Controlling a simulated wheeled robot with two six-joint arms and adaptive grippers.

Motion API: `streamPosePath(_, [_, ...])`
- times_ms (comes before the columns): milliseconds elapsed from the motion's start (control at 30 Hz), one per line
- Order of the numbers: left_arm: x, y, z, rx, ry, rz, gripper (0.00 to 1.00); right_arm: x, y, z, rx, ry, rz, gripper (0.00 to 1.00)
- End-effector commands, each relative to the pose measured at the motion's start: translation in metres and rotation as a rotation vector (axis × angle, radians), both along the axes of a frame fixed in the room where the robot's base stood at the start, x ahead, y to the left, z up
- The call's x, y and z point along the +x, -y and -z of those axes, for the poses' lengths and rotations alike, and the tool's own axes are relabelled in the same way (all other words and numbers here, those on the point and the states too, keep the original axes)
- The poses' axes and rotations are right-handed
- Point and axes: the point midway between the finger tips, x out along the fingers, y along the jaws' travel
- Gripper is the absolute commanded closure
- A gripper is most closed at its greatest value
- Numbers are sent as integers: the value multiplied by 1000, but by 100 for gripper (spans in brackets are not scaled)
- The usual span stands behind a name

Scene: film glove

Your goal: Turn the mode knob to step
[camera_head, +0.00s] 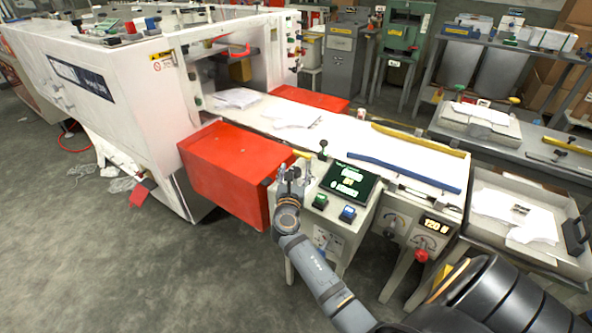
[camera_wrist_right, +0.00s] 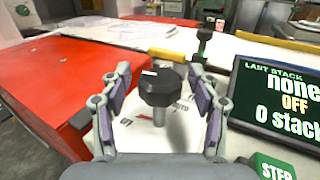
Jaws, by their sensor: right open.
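The mode knob (camera_wrist_right: 163,86) is a black knob on a short stem above a white dial plate (camera_wrist_right: 140,136) in the right wrist view. The plate has small dark lettering and a red mark that I cannot read clearly. My right gripper (camera_wrist_right: 162,92) is open, with one finger on each side of the knob and visible gaps between. In the head view the right gripper (camera_head: 291,176) is at the left end of the control panel and hides the knob. My left gripper is not in view.
A screen (camera_head: 350,181) reads OFF in the right wrist view. A green STEP button (camera_wrist_right: 270,168) and a blue button (camera_head: 347,214) are close by. A red box (camera_head: 228,165) stands left of the gripper. A black-topped lever (camera_head: 322,149) and a yellow bar (camera_wrist_right: 166,55) lie behind.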

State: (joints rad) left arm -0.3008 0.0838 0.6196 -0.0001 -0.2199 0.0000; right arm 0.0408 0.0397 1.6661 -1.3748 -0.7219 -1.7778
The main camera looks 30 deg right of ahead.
Motion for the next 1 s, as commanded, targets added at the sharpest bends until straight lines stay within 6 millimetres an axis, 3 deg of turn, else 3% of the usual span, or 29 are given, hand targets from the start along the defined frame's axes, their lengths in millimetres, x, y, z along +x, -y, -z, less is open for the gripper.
streamPosePath(67, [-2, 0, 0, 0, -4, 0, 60, 0, 0, 0, 0, 0, 0, 42])
streamPosePath(433, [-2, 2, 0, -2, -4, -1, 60, 0, 0, 0, 0, 0, 0, 93])
streamPosePath(733, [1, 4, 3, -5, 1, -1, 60, 0, 0, 1, 2, 1, 35, 94])
streamPosePath(1000, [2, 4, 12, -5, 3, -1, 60, 1, -1, 2, 4, 2, 198, 94])
